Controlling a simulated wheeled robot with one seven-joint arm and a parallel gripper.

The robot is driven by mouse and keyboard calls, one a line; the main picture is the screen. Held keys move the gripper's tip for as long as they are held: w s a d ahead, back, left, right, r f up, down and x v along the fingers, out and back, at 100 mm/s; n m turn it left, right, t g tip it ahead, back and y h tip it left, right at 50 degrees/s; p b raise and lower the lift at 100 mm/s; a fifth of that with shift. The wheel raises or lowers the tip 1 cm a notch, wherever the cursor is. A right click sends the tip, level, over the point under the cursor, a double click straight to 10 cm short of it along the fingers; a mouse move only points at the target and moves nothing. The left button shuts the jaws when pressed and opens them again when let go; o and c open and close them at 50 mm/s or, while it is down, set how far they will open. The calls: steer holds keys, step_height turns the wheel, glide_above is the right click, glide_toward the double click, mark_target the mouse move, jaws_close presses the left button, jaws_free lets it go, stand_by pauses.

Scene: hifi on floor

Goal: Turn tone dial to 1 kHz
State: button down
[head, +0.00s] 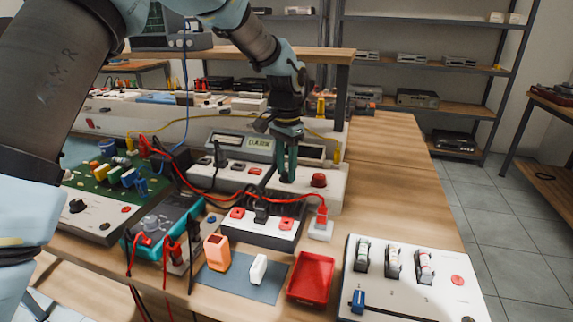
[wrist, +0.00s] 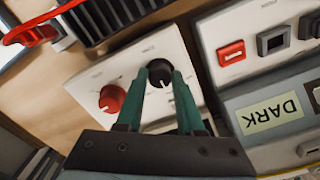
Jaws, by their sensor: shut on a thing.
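My gripper (head: 287,177) points down onto a white control box (head: 333,188) on the bench. In the wrist view, its two green fingers (wrist: 160,78) are shut on a black dial (wrist: 159,70) with a pale pointer line, one finger on each side. The dial's printed labels are too small to read, so I cannot tell its setting. A red knob (wrist: 110,97) sits beside it on the same panel; it also shows in the head view (head: 319,180). In the head view the fingers mostly hide the black dial.
A grey unit with a screen reading DARK (wrist: 268,115) stands close by. A black box with red switches (head: 262,222) and red cables lie in front. A red tray (head: 311,277) and a white switch panel (head: 408,280) are nearer. Bare wood lies to the right (head: 390,190).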

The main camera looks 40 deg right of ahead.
mark_target(286, 173)
steer(key=shift+m, duration=0.3)
steer(key=c, duration=0.5)
jaws_free()
steer(key=shift+r, duration=0.1)
step_height(286, 173, up, 11)
steer(key=shift+f+b, duration=0.2)
steer(key=shift+b, duration=0.4)
